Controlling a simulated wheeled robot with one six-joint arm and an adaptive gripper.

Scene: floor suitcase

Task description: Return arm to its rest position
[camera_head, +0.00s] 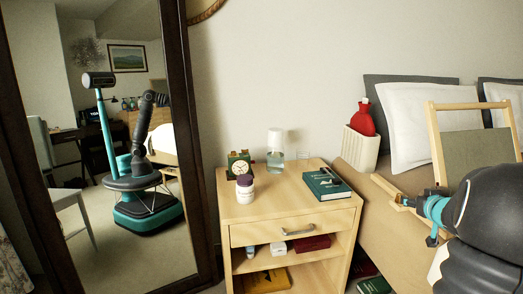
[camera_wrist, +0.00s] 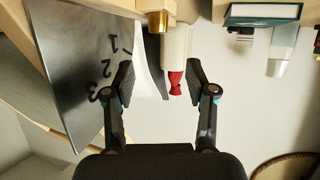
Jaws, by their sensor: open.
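My gripper (camera_wrist: 159,76) is open and empty in the wrist view, its two dark fingers spread wide apart. That view appears upside down. Between and beyond the fingers are a red bottle-like thing and the bed corner, apart from the fingers as far as I can tell. In the head view my dark and teal arm reaches in from the lower right, over the bed; the fingertips are hard to make out there. My robot body also shows in the mirror (camera_head: 130,240), with the arm raised.
A wood-framed grey panel (camera_head: 465,155) stands close to my arm; it bears numbers in the wrist view (camera_wrist: 85,75). A nightstand (camera_head: 270,214) holds a clock (camera_head: 239,164), a jar (camera_head: 245,188), a glass bottle (camera_head: 276,150) and a green book (camera_head: 326,184). A red bottle (camera_head: 362,119) sits in a white holder (camera_head: 360,149).

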